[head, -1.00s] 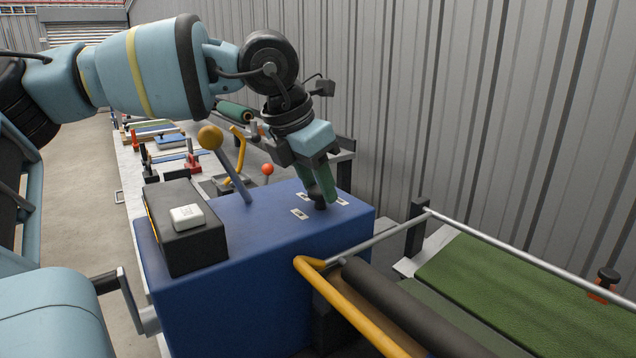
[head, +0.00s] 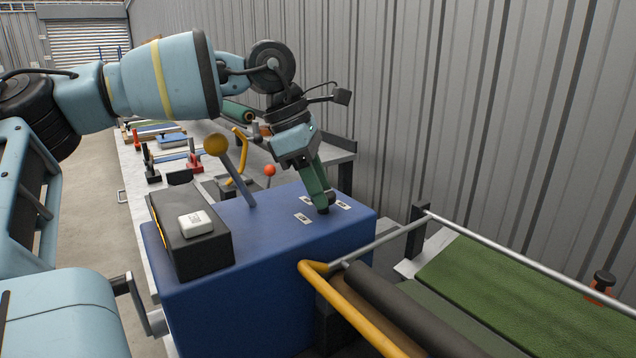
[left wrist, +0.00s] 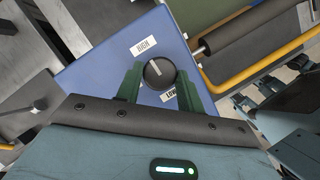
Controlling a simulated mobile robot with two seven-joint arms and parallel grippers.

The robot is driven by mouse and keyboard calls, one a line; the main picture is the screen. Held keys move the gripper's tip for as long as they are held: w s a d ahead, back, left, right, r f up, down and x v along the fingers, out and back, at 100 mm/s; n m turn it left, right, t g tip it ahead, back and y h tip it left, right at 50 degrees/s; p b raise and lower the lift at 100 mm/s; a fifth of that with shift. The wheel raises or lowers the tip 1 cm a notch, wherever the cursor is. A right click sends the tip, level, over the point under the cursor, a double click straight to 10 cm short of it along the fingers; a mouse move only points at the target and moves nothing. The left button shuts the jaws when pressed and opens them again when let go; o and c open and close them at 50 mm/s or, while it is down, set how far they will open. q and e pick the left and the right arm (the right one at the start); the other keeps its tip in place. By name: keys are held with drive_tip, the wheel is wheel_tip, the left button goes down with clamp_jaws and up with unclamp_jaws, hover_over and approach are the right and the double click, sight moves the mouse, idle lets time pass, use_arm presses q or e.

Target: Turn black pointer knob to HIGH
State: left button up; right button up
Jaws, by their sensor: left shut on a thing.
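The black pointer knob (left wrist: 160,75) stands on the top of the blue box (head: 270,235). In the left wrist view a white line on the knob points up and left, roughly toward the HIGH label (left wrist: 144,45). The LOW label (left wrist: 169,95) lies on the other side, partly hidden. My left gripper (head: 322,206) reaches down from above, its green fingers on either side of the knob, shut on it. In the head view the fingers hide most of the knob. My right gripper is not in view.
A yellow rail (head: 350,310) and a roller (head: 400,300) are in front. A corrugated wall (head: 480,100) rises behind.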

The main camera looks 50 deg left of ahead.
use_arm(q)
drive_tip(key=shift+m, duration=0.3)
drive_tip(key=o, duration=1)
drive_tip(key=shift+v, duration=4)
drive_tip(key=shift+f, duration=0.1)
